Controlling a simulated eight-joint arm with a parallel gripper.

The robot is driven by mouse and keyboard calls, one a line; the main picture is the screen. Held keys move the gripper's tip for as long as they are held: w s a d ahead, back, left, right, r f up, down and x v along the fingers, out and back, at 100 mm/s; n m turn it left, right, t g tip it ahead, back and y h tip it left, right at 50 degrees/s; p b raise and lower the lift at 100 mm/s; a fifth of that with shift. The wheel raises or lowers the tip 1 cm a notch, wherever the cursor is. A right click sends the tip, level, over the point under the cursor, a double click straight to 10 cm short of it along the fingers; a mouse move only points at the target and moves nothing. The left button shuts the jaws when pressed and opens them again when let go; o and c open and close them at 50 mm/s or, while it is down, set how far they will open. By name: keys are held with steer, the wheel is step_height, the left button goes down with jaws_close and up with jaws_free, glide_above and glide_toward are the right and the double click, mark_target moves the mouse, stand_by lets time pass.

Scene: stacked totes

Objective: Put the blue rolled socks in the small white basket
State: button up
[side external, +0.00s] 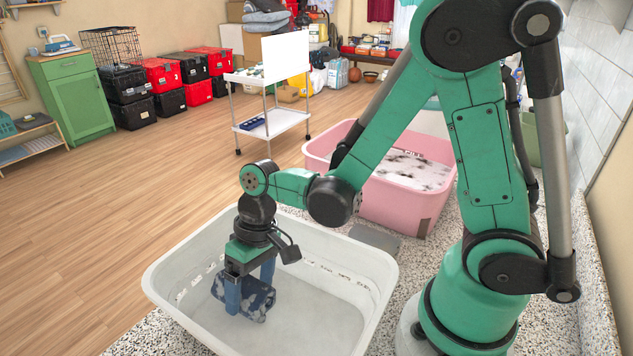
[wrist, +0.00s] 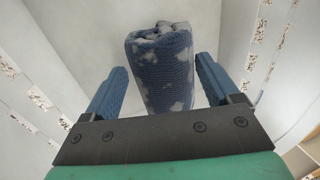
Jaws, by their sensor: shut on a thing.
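The blue rolled socks (side external: 259,301), dark blue with pale patches, are low inside a white basket (side external: 376,262) in the side view. I cannot tell whether they touch its floor. My gripper (side external: 250,290) points down into this basket, its blue fingers on either side of the socks, shut on them. In the wrist view the socks (wrist: 163,70) stand out between the two fingers of my gripper (wrist: 160,68). I cannot tell whether this basket is the small one the task names.
A pink tub (side external: 400,202) with white and dark contents stands behind the white basket on the speckled surface. The white basket's walls rise around my gripper; its right-hand floor is bare. A white cart (side external: 272,122) and stacked boxes (side external: 163,77) stand farther off.

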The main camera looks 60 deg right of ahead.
steer(key=shift+f, duration=0.15)
steer(key=o, duration=1.1)
steer(key=shift+c, duration=0.2)
steer(key=s+d+r+t+h, duration=0.1)
steer(key=d+r+t+h, duration=0.2)
steer(key=d+r+t, duration=0.4)
steer(key=shift+s+d+r, duration=0.2)
steer(key=shift+d+r, duration=0.35)
steer(key=shift+r, duration=1.9)
